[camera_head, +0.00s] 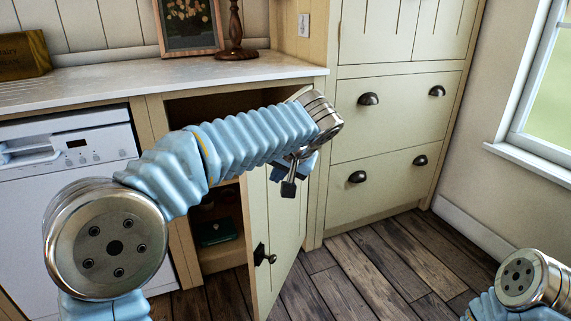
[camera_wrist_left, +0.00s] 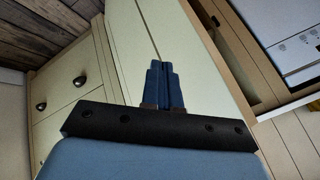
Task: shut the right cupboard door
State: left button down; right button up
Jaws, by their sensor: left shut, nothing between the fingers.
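The right cupboard door (camera_head: 285,230) is cream with a dark knob (camera_head: 264,256) near its free left edge. It stands open, swung out from its right side. My left gripper (camera_head: 289,187) is in front of the door's outer face, above the knob, its fingers shut and empty. In the left wrist view, the shut blue fingers (camera_wrist_left: 164,86) point toward a cream panel (camera_wrist_left: 180,50); I cannot tell whether they touch it. My left arm hides the door's upper part and part of the opening. My right gripper is out of view.
The open cupboard (camera_head: 216,212) shows a dark green item on its lower shelf. A white dishwasher (camera_head: 70,165) stands to the left under the worktop (camera_head: 160,75). Drawers (camera_head: 385,150) with dark cup handles stand to the right. The wooden floor (camera_head: 390,265) there is clear.

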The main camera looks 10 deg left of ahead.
aim_at(255, 180)
pick_arm(q)
jog(key=a, duration=0.3)
jog(key=w+a+f, duration=0.1)
jog(key=shift+a, duration=0.15)
jog(key=shift+a+r, duration=0.1)
jog(key=shift+a, duration=0.05)
